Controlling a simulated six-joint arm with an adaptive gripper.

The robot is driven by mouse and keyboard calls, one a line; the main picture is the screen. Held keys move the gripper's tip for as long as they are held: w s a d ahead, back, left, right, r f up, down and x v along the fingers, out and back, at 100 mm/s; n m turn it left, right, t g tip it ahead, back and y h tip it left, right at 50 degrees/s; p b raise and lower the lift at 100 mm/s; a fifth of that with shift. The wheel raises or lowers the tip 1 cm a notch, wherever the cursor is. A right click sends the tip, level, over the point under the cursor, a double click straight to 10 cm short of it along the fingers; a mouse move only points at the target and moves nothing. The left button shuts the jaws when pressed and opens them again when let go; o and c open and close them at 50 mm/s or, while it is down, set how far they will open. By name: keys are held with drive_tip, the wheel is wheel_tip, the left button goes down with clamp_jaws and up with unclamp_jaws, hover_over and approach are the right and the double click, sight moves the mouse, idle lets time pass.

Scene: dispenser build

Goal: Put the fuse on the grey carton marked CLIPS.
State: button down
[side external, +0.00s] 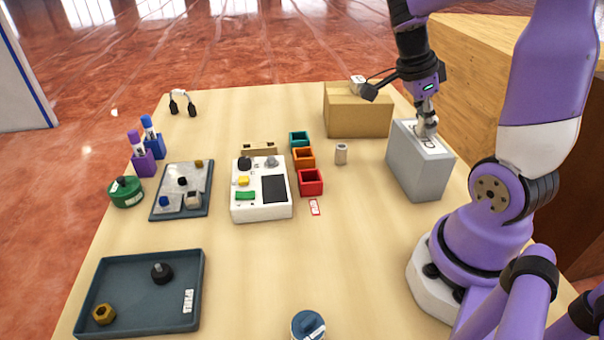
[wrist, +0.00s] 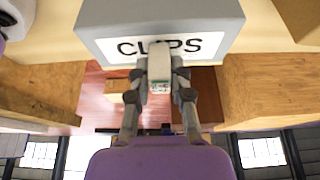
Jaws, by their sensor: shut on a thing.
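The grey carton (side external: 420,170) stands upright at the right of the table, with a white label on its top. In the wrist view the carton (wrist: 100,20) fills the upper part, and the label reads CLIPS, partly covered. My gripper (side external: 427,134) points down over the carton's top. In the wrist view my gripper (wrist: 159,75) is shut on a small pale piece, the fuse (wrist: 159,66), which lies in front of the label. The fuse is mostly hidden by the fingers in the side view. I cannot tell whether it touches the carton.
A cardboard box (side external: 358,115) stands left of the carton, with a small cylinder (side external: 341,153) in front. Red, orange and teal bins (side external: 311,188) and a white device (side external: 261,205) are mid-table. Dark trays (side external: 200,265) lie left. The front right-centre is mostly clear.

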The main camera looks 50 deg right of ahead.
drive_tip(key=shift+f, duration=0.1)
drive_tip(key=c, duration=0.8)
unclamp_jaws()
drive_tip(key=w+a+r+n+t, duration=0.45)
drive_tip(key=a+r+n, duration=0.3)
drive_tip(key=n, duration=0.45)
drive_tip(key=a+n+t+y, duration=0.1)
drive_tip(key=a+n, duration=0.3)
drive_tip(key=n, duration=0.1)
drive_tip(key=a+f+n+t+y, duration=0.1)
drive_tip(key=a+n+t, duration=0.1)
drive_tip(key=a+n, duration=0.2)
drive_tip(key=a+f+n+t+y, duration=0.1)
drive_tip(key=a+n, duration=0.3)
drive_tip(key=n, duration=0.2)
drive_tip(key=shift+w+a, duration=0.3)
drive_tip(key=shift+a, duration=0.05)
